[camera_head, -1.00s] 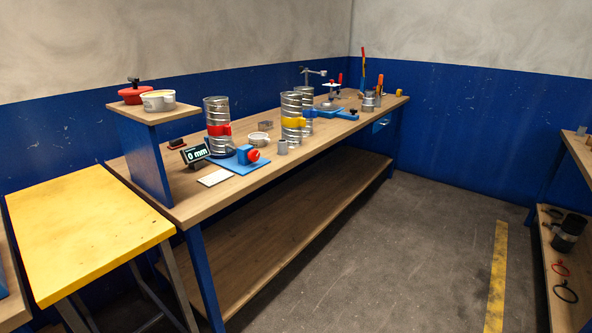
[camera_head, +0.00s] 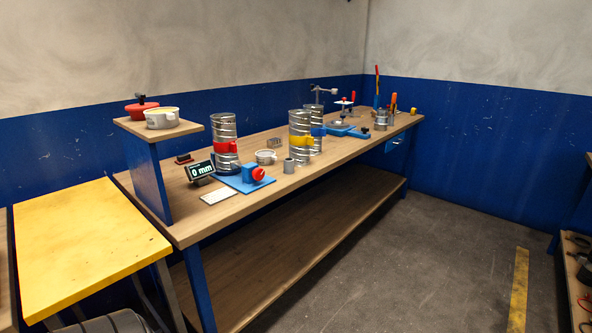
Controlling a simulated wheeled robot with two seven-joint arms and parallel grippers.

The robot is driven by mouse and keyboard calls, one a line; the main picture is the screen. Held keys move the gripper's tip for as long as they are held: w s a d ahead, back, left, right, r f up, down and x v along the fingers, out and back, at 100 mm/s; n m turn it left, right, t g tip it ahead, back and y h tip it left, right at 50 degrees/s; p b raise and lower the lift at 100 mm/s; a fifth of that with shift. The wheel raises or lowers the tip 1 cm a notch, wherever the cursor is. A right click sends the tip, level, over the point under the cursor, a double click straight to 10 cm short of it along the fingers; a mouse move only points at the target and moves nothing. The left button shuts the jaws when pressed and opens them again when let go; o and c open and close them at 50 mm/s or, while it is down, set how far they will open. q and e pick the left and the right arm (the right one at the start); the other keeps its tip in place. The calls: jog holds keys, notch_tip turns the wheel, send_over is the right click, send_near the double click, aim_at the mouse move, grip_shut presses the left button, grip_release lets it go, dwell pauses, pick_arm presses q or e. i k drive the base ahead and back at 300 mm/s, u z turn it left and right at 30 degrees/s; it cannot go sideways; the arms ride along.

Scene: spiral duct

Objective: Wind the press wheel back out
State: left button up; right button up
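No part is clearly marked as the press wheel. A blue fixture with a red round knob (camera_head: 259,174) stands on a blue base plate (camera_head: 238,184) near the front of the long bench. Further back, a blue-based device (camera_head: 342,129) carries a white plate (camera_head: 344,102) and a red upright handle; its details are too small to tell. A display (camera_head: 200,171) beside the knob fixture reads 0 mm. Spiral metal ducts stand on the bench, one with a red clamp (camera_head: 227,147) and one with a yellow clamp (camera_head: 301,142). Neither gripper is in view.
A yellow-topped table (camera_head: 85,240) stands at the front left. A raised shelf (camera_head: 160,128) holds a red pot and a white pot. The grey floor (camera_head: 400,260) right of the bench is open, with a yellow stripe (camera_head: 519,290). Another shelf unit stands at the right edge.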

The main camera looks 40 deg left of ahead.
aim_at(258, 173)
jog(key=z, duration=0.25)
jog(key=i, duration=1.95)
jog(key=u, duration=0.6)
jog(key=i, duration=1)
jog(key=u, duration=1.6)
jog(key=i, duration=0.6)
jog(key=u, duration=0.5)
